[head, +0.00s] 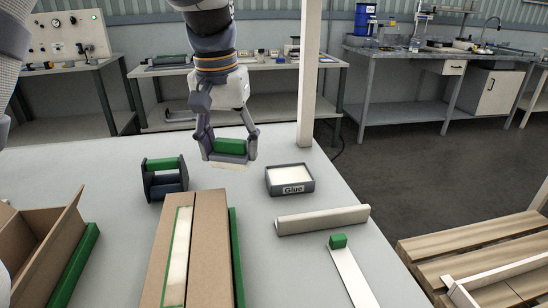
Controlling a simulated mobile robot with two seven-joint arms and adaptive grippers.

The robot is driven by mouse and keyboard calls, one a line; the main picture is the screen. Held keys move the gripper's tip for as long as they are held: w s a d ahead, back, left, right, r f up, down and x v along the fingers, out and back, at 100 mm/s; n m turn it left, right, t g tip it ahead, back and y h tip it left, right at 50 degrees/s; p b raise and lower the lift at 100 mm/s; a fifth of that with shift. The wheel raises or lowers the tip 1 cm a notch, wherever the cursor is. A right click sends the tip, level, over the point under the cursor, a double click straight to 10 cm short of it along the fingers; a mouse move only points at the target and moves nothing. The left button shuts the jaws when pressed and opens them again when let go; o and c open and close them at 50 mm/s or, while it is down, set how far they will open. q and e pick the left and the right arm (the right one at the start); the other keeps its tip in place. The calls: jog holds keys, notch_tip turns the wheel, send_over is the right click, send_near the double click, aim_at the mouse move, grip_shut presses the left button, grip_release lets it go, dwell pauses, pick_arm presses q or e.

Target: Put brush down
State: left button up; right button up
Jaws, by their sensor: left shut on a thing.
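My left gripper (229,156) hangs above the table and is shut on the brush. The brush (230,146) has a green body, and a pale edge shows under the fingers. It appears to be held clear of the tabletop. A dark tray labelled "Glue" (293,190) with a white filling stands to the right of the gripper. A dark stand with a green bar on top (149,180) stands to the left of and a little nearer than the gripper. My right gripper is not in view.
A closed cardboard box (208,240) with a green-edged pale strip lies in front. An open box (30,265) is at left. A white post (309,75) rises behind the glue tray.

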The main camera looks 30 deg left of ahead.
pick_arm(q)
jog(key=w+a+f, duration=0.3)
jog(key=a+f, duration=0.1)
jog(key=f, duration=0.1)
jog(key=w+a+f+b, duration=0.1)
jog(key=w+a+f, duration=0.1)
jog(key=a+f, duration=0.1)
jog(key=shift+w+a, duration=0.1)
jog(key=shift+w, duration=0.25)
notch_tip(320, 180, down, 3)
jog(key=shift+a+r, duration=0.15)
jog(key=shift+w+f, duration=0.1)
jog(key=shift+f, duration=0.3)
jog(key=shift+r, duration=0.1)
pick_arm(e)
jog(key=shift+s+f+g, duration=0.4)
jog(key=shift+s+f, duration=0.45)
pick_arm(q)
jog(key=o, duration=1.2)
jog(key=shift+f, duration=0.2)
jog(key=shift+r, duration=0.1)
